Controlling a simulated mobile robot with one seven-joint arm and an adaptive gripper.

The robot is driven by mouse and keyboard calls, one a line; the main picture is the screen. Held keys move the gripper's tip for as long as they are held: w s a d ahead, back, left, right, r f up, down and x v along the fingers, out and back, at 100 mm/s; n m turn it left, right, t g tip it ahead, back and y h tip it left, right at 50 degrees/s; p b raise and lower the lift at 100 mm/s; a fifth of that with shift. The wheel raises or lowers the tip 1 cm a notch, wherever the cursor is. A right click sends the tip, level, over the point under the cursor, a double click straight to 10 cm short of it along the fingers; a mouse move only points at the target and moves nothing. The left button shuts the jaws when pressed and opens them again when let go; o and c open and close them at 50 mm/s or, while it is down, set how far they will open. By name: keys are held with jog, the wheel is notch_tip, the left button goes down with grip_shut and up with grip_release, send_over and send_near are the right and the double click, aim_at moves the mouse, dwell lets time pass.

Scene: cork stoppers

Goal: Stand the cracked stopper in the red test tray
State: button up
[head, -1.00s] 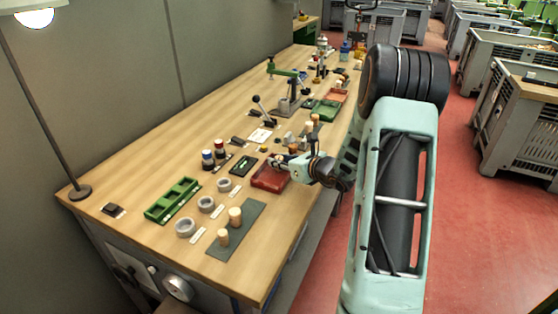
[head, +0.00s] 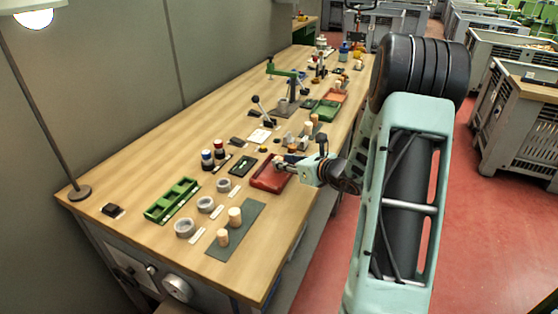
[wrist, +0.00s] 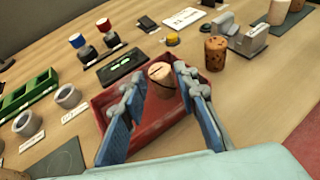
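The red tray (wrist: 160,128) lies on the bench; the head view also shows it (head: 266,180). In the wrist view a pale cork stopper (wrist: 161,74) with a dark line across its top and down its side, looking like the cracked one, appears upright inside the tray near its far edge. My gripper (wrist: 158,98) is open, its blue-padded fingers spread to either side in the picture, with a gap around the stopper. It also shows in the head view (head: 281,162) at the tray's edge. I cannot make out the stopper in the head view.
A dark speckled stopper (wrist: 215,52) stands on the bench beyond the tray. Pale stoppers stand on a grey mat (head: 248,222) nearer. A green tray (head: 171,201), grey rings (head: 185,227) and a dark scale-like device (wrist: 121,66) stand left of the red tray.

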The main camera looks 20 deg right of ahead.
jog(key=v, duration=0.8)
jog(key=shift+s, duration=0.2)
